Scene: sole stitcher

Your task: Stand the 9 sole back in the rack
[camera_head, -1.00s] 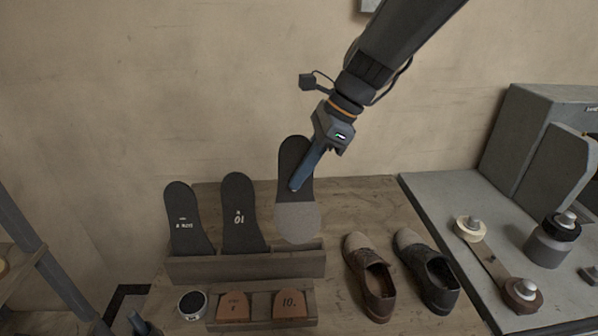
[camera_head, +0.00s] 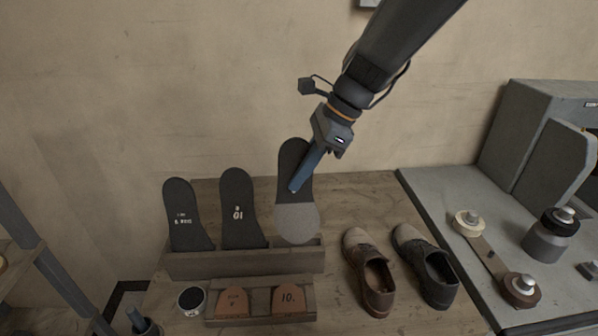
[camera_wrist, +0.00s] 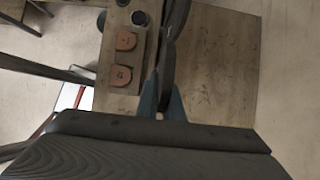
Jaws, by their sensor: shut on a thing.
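The held sole (camera_head: 296,217), dark with a pale grey lower end, is upright at the right end of the wooden rack (camera_head: 245,263). No number is readable on it. My gripper (camera_head: 294,188) is shut on its middle, from the upper right. The sole's lower end overlaps the rack's top edge; I cannot tell whether it is inside the slot. In the wrist view, my gripper's blue fingers (camera_wrist: 163,100) flank a dark edge-on shape.
A low holder (camera_head: 262,317) with two brown pieces, one marked 10 (camera_head: 289,299), lies in front of the rack. A round tin (camera_head: 191,301) is left of it. A brown shoe (camera_head: 368,275) and a dark shoe (camera_head: 428,268) stand right. A grey machine (camera_head: 540,135) is farther right.

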